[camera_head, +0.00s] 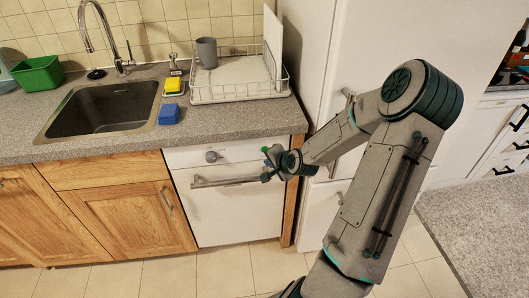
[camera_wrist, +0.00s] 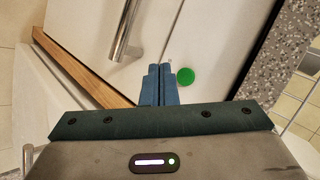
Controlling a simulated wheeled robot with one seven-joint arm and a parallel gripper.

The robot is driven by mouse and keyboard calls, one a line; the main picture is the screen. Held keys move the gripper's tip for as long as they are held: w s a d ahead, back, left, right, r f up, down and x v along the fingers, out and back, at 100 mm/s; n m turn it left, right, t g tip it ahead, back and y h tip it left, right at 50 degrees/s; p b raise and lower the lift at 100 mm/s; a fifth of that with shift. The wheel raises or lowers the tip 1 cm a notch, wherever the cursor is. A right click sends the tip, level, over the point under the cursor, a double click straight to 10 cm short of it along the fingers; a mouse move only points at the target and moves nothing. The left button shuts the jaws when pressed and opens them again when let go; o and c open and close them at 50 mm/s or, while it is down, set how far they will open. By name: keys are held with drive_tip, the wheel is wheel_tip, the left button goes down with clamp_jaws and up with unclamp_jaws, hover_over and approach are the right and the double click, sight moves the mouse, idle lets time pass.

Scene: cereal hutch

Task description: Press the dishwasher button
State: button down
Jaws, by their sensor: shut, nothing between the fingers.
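The white dishwasher (camera_head: 235,218) stands under the counter, with its bar handle (camera_head: 222,182) across the front and a round knob (camera_head: 212,156) above it. My gripper (camera_head: 267,163) is at the right part of its upper panel. In the wrist view a round green button (camera_wrist: 185,76) sits on the white panel just right of my gripper's fingertips (camera_wrist: 160,70). The fingers are shut with nothing between them. The metal handle (camera_wrist: 127,32) lies to their upper left. I cannot tell whether the fingertips touch the panel.
The counter (camera_head: 235,118) above holds a dish rack (camera_head: 240,92) with a grey cup (camera_head: 207,52). A sink (camera_head: 100,108) is to the left. A white fridge (camera_head: 318,60) stands close on the right. The tile floor (camera_head: 180,270) in front is clear.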

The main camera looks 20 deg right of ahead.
drive_tip(key=shift+w+d, duration=0.25)
drive_tip(key=shift+w, duration=0.5)
drive_tip(key=shift+w+d, duration=0.2)
drive_tip(key=shift+w, duration=0.55)
idle(0.9)
drive_tip(key=shift+w+d, duration=0.1)
drive_tip(key=shift+w, duration=0.25)
drive_tip(key=shift+w+d, duration=0.1)
drive_tip(key=shift+w, duration=0.25)
idle(0.6)
drive_tip(key=shift+s+a+p, duration=0.2)
drive_tip(key=shift+s+p, duration=0.2)
drive_tip(key=shift+s, duration=0.35)
drive_tip(key=s, duration=0.2)
drive_tip(key=s+a+p, duration=0.1)
drive_tip(key=s, duration=0.1)
drive_tip(key=shift+s+a, duration=0.2)
drive_tip(key=shift+s, duration=0.2)
